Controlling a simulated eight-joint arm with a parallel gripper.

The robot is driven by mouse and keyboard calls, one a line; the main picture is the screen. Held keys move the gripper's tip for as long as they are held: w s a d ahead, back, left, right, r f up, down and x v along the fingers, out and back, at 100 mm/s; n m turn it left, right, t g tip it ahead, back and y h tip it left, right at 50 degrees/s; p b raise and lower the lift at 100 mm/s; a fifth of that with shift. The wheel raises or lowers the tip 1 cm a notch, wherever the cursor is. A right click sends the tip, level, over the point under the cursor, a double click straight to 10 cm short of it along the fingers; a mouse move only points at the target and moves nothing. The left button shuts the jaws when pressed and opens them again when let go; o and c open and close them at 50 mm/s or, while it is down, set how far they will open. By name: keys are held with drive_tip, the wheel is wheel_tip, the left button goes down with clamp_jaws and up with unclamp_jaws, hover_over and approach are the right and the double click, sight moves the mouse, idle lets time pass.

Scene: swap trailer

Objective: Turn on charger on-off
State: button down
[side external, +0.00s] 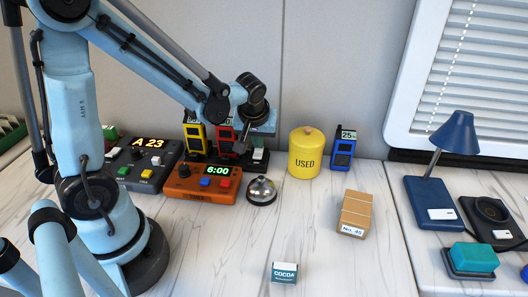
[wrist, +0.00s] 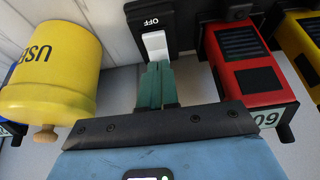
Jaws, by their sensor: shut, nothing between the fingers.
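The charger is a black base at the back of the counter, with a yellow pack (side external: 194,137) and a red pack (side external: 223,139) standing in it. Its white rocker switch (side external: 259,154) is at the right end. The wrist view shows the switch (wrist: 155,44) close up on a black panel (wrist: 181,18), beside the word OFF. My gripper (wrist: 158,68) is shut and empty, its green fingertips right at the switch's near end. I cannot tell whether they touch it. In the side view the fingertips are hard to make out.
A yellow USED canister (side external: 304,154) and a blue pack (side external: 343,148) stand right of the charger. An orange clock (side external: 203,186), a bell (side external: 262,190) and a grey console (side external: 144,165) are in front and left. A cardboard box (side external: 355,213) and COCOA box (side external: 285,272) stand nearer.

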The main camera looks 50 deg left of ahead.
drive_tip(key=shift+w+a+f, duration=0.1)
drive_tip(key=shift+f, duration=0.25)
drive_tip(key=shift+w+f, duration=0.1)
drive_tip(key=shift+f, duration=0.05)
idle(0.5)
drive_tip(key=shift+s+d, duration=0.55)
drive_tip(key=shift+s, duration=0.05)
drive_tip(key=v, duration=1.4)
drive_tip(key=shift+a, duration=0.2)
